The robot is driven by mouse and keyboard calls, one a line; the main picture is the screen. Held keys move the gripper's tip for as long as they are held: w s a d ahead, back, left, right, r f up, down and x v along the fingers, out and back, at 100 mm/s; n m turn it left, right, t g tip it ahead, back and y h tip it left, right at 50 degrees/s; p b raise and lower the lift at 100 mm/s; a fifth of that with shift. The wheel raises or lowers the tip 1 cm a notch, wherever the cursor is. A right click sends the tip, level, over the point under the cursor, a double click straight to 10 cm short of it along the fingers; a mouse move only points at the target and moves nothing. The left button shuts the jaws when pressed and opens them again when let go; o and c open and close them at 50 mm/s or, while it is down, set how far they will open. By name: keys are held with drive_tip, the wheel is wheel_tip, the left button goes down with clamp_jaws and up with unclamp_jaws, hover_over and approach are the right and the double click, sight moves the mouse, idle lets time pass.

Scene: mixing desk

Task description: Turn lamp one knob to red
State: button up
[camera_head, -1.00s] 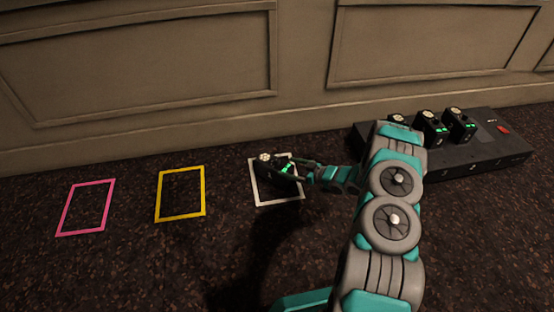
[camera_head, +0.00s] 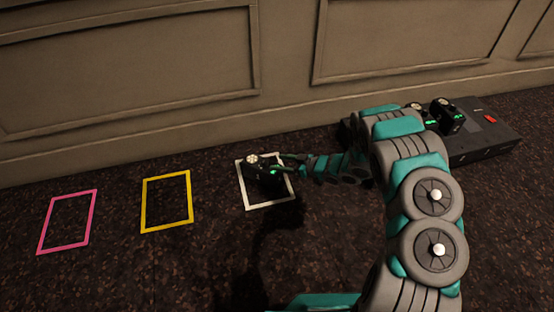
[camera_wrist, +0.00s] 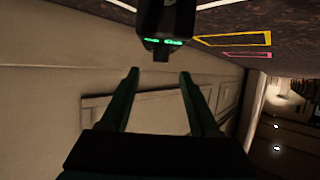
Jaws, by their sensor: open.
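A small black lamp (camera_head: 262,168) with a pale round top and green lights stands in the white outline (camera_head: 243,190) on the floor in the head view. My gripper (camera_head: 284,165) is at the lamp's right side, with its fingers pointing at it. In the wrist view the lamp (camera_wrist: 168,22) shows its green lights and a small dark nub below them, possibly a knob. My gripper (camera_wrist: 158,76) is open there, with nothing between its fingers. The lamp is just beyond the fingertips. Which lamp this is cannot be told.
A black desk unit (camera_head: 485,145) with a red button (camera_head: 490,118) and more black lamps (camera_head: 447,118) is at the right, partly behind my arm. A yellow outline (camera_head: 146,205) and a pink outline (camera_head: 45,235) lie empty at left. A panelled wall (camera_head: 130,120) runs behind.

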sight(266, 161)
drive_tip(key=b+x, duration=0.1)
drive_tip(key=x, duration=0.6)
drive_tip(key=shift+w+a+f, duration=0.1)
drive_tip(key=shift+w+a, duration=0.05)
drive_tip(key=shift+a, duration=0.15)
drive_tip(key=shift+c, duration=0.3)
clamp_jaws()
